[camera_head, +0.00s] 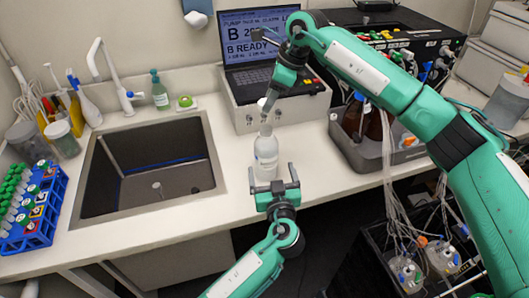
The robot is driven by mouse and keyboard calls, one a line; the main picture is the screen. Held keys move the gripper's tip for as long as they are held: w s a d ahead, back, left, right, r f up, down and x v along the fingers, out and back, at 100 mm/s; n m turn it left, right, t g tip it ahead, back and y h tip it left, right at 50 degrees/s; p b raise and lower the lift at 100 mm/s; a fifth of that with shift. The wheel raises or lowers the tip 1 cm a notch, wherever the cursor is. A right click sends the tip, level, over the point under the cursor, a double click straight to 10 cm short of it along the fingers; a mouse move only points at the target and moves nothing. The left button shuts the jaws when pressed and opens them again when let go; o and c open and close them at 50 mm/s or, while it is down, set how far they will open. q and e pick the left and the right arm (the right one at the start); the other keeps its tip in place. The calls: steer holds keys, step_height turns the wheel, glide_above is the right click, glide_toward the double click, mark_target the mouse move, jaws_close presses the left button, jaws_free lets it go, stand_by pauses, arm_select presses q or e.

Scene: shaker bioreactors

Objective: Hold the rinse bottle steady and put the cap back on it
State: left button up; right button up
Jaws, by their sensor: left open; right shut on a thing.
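The rinse bottle (266,154), white and translucent, stands upright on the white counter in front of the laptop box. My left gripper (272,176) is open at the counter's front edge, its fingers spread to either side of the bottle's lower part in the picture; contact cannot be told. My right gripper (268,108) reaches down from above and is shut at the top of the bottle. A small white piece, apparently the cap (262,102), shows at its fingertips. The fingers partly hide the bottle's neck, so whether the cap touches it is unclear.
A sink (150,170) lies left of the bottle. A grey box with a laptop (262,50) stands behind it. A grey tray with brown bottles (365,160) is to the right. A blue tube rack (35,215) sits at far left. Counter just right of the bottle is clear.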

steer(key=shift+s+d+r, duration=0.1)
steer(key=shift+s+r, duration=0.15)
steer(key=shift+s, duration=0.15)
steer(key=shift+w, duration=0.1)
arm_select(q)
steer(key=w, duration=0.3)
steer(key=w+a, duration=0.1)
steer(key=w, duration=0.3)
steer(key=w+a, duration=0.1)
steer(key=w, duration=0.3)
steer(key=shift+w+r, duration=0.1)
steer(key=shift+w, duration=0.1)
arm_select(e)
steer(key=shift+f, duration=0.1)
arm_select(q)
steer(key=shift+c, duration=0.3)
steer(key=c, duration=1.4)
arm_select(e)
glide_above(271, 129)
steer(key=shift+f, duration=2.5)
